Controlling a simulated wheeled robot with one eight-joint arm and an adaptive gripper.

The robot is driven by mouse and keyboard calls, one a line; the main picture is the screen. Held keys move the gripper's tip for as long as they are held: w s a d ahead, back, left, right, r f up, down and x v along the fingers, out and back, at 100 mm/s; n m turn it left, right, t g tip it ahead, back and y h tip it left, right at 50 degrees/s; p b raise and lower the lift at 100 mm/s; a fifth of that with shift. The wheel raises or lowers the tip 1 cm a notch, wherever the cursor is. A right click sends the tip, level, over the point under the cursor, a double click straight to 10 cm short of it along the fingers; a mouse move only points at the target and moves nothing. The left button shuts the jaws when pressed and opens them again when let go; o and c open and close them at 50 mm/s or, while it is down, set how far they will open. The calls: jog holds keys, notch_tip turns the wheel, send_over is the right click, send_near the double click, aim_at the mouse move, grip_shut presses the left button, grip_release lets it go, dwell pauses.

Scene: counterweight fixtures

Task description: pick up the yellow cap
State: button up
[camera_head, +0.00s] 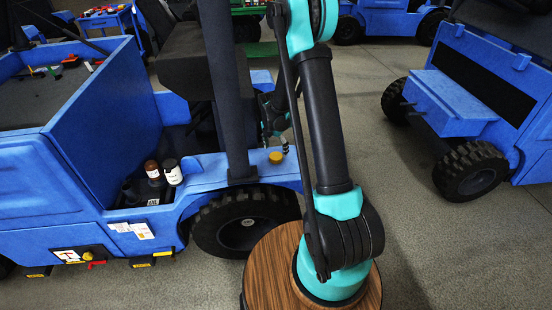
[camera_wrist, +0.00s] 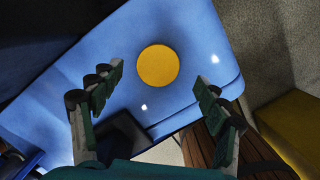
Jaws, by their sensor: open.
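The yellow cap (camera_head: 276,157) is a small round disc on the blue fender ledge (camera_head: 205,168) of the vehicle, above its front wheel. In the wrist view the yellow cap (camera_wrist: 158,66) lies flat on the blue surface, beyond the fingertips and roughly centred between the fingers. My gripper (camera_wrist: 155,84) is open and empty, its two dark green-padded fingers spread wide apart. In the head view my gripper (camera_head: 276,132) is partly hidden behind my arm and points down at the ledge, just above and beside the cap.
A brown-capped bottle (camera_head: 152,170) and a white-labelled bottle (camera_head: 172,171) stand in a recess left of the ledge. A dark upright post (camera_head: 228,100) rises close left of my gripper. Another blue vehicle (camera_head: 455,95) stands at right. Grey floor (camera_head: 400,215) lies between the vehicles.

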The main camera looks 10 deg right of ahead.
aim_at(276, 156)
jog(key=shift+w+f, duration=0.2)
jog(key=shift+f, duration=1.65)
jog(key=c, duration=1)
jog(key=shift+r, duration=0.15)
